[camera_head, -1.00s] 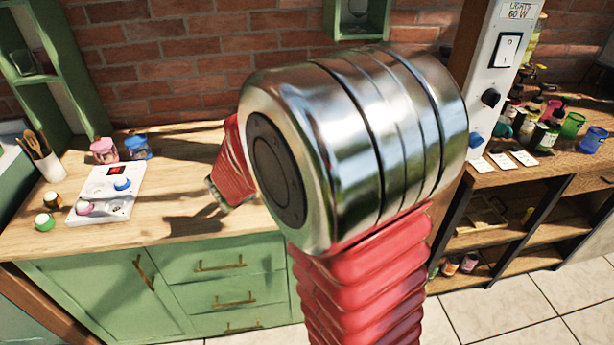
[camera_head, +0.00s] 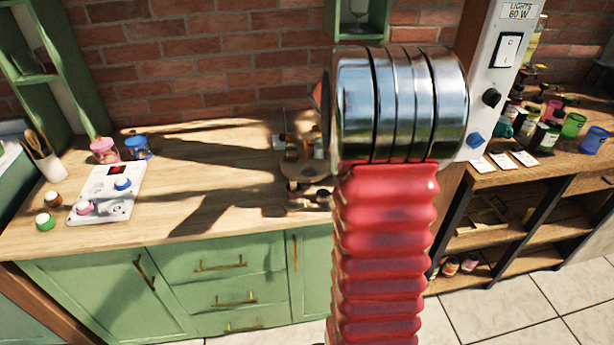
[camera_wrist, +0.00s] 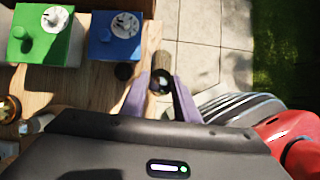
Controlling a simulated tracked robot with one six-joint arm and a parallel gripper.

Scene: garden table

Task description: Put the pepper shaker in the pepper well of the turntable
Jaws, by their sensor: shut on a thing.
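My gripper (camera_wrist: 159,92) shows in the wrist view, its two purple fingers shut on a brown cylinder with a dark round end, which I take for the pepper shaker (camera_wrist: 161,68). The held thing is over or near the wooden edge, with pale floor tiles beyond it. In the head view my arm hides the gripper and the held thing. A round wooden stand with small items on it, probably the turntable (camera_head: 291,168), is on the counter, partly hidden by my arm. Its wells cannot be made out.
In the wrist view, a green block (camera_wrist: 70,48) and a blue block (camera_wrist: 101,47) carry white pieces. In the head view, a white panel with knobs (camera_head: 126,180), jars (camera_head: 104,150) and a utensil cup (camera_head: 52,166) stand on the left. The counter's middle (camera_head: 215,185) is clear.

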